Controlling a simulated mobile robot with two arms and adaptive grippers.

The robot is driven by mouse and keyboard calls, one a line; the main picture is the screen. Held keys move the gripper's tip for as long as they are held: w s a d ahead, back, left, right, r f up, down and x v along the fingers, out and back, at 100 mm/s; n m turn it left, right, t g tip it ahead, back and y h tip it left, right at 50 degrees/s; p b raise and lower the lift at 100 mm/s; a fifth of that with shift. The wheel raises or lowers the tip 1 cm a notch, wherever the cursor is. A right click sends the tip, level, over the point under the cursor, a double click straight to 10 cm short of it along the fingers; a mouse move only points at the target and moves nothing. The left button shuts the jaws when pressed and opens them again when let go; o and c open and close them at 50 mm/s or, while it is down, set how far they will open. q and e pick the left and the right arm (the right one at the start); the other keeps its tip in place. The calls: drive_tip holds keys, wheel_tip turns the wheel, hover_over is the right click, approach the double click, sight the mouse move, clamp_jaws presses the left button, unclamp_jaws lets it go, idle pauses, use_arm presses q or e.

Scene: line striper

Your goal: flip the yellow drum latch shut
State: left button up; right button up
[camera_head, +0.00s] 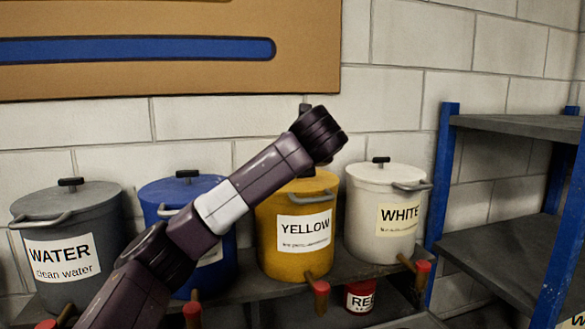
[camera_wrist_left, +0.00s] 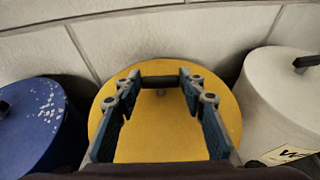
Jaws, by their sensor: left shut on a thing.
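The yellow drum (camera_head: 268,232) stands on the shelf between the blue and white drums, with a "YELLOW" label on its front. A grey latch bar (camera_head: 290,197) shows at its upper front rim; whether it is fastened is unclear. In the left wrist view the round yellow lid (camera_wrist_left: 155,130) lies below my fingers. My left gripper (camera_wrist_left: 161,77) is over the lid, shut on its dark bar handle (camera_wrist_left: 159,82). In the head view my left arm crosses in front of the blue drum, and its wrist hides the gripper. My right gripper is not in view.
The blue drum (camera_head: 165,198) is left of the yellow one and the white drum (camera_head: 372,222) is right. A grey water drum (camera_head: 92,205) stands far left. Taps with red ends (camera_head: 321,288) stick out in front. A blue-posted shelf (camera_head: 442,180) is at right.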

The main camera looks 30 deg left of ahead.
use_arm(q)
drive_tip(key=shift+w+d+f+n+g+y, duration=0.1)
drive_tip(key=shift+f+n+g+y, duration=0.1)
drive_tip(key=shift+n+g+y, duration=0.3)
drive_tip(key=shift+n+g, duration=0.3)
drive_tip(key=shift+g, duration=0.1)
drive_tip(key=o, duration=1.2)
drive_tip(key=shift+c, duration=0.2)
drive_tip(key=shift+r, duration=0.15)
drive_tip(key=v, duration=0.8)
drive_tip(key=shift+d+r, duration=0.1)
drive_tip(key=shift+d, duration=0.05)
drive_tip(key=shift+s+d, duration=0.2)
drive_tip(key=shift+s, duration=0.15)
drive_tip(key=v, duration=0.3)
